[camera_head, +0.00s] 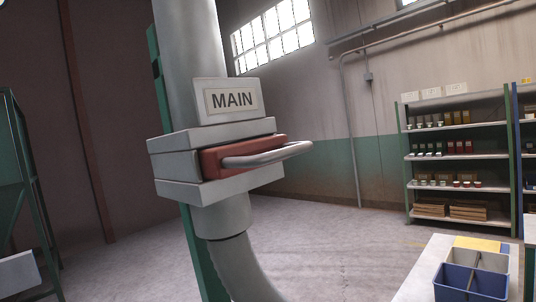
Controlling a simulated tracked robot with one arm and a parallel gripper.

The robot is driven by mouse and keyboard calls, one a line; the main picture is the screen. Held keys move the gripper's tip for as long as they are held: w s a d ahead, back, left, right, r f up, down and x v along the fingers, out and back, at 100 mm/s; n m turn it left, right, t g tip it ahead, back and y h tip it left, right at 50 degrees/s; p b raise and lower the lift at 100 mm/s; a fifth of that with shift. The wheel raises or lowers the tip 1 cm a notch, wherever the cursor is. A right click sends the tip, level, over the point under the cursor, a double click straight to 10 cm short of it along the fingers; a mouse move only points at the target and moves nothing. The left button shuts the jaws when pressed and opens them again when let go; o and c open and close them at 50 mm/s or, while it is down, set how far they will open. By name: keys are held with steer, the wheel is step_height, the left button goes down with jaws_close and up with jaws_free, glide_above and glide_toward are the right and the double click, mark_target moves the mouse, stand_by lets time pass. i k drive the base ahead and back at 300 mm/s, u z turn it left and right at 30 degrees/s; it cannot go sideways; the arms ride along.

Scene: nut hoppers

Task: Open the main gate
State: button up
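The main gate (212,163) is a red slide with a pale metal loop handle (268,153). It sits in a grey block housing (178,165) around a thick grey vertical pipe (188,60). A sign reading MAIN (232,100) stands just above the housing. The red face shows at the front of the housing, and the handle sticks out toward the right. How far the slide is drawn out cannot be told. My gripper is not visible in this view, and nothing is seen touching the handle.
Below the gate the pipe bends to the lower right (250,270). A green post (200,250) stands behind it. A table (425,270) with blue and grey bins (470,285) is at lower right. Shelves (458,128) line the back wall. Green framework (15,170) stands at left.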

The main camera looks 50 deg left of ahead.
mark_target(220, 162)
steer(key=z, duration=0.05)
steer(key=k, duration=0.5)
steer(key=z, duration=1.05)
steer(key=k, duration=0.65)
steer(key=u, duration=1.1)
steer(key=i, duration=1)
